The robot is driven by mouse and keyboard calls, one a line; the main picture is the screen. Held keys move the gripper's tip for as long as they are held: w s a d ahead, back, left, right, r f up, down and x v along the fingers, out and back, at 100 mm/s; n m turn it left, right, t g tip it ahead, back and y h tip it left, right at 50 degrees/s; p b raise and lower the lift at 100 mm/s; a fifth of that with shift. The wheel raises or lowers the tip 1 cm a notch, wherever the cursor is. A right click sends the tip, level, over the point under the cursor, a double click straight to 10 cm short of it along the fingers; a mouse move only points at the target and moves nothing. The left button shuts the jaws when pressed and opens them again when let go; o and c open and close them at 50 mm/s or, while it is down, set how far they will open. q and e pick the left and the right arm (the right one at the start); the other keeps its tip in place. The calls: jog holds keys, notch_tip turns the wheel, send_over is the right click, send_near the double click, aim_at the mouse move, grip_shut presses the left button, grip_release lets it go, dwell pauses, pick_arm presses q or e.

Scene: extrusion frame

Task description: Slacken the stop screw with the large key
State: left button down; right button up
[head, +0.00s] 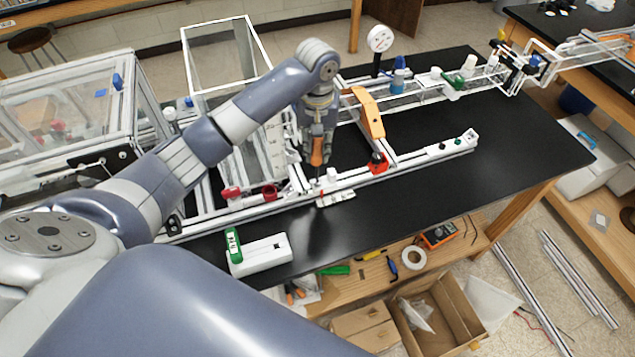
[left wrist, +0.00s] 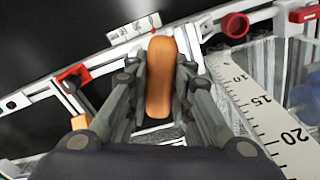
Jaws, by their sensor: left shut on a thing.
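My left gripper (head: 316,150) points down over the front rail (head: 350,181) of the frame. It is shut on the orange handle of the large key (head: 317,157). In the left wrist view the orange handle (left wrist: 160,78) stands between the two fingers (left wrist: 160,85). The thin dark shaft below the handle points down at the rail near a small white plate (head: 336,197). I cannot tell whether its tip touches anything. The stop screw cannot be made out; the key and gripper cover that spot. My right gripper is not in view.
A red block (head: 378,163) sits on the rail to the right, by an orange arm-shaped part (head: 368,112). Red clamps (head: 250,192) are to the left. A scale (left wrist: 265,115) runs beside the gripper. A white-and-green box (head: 258,252) stands at the front; the black tabletop right of it is clear.

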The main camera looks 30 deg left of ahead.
pick_arm(q)
jog(key=shift+r, duration=0.25)
jog(key=shift+w, duration=0.1)
jog(key=shift+r, duration=1.55)
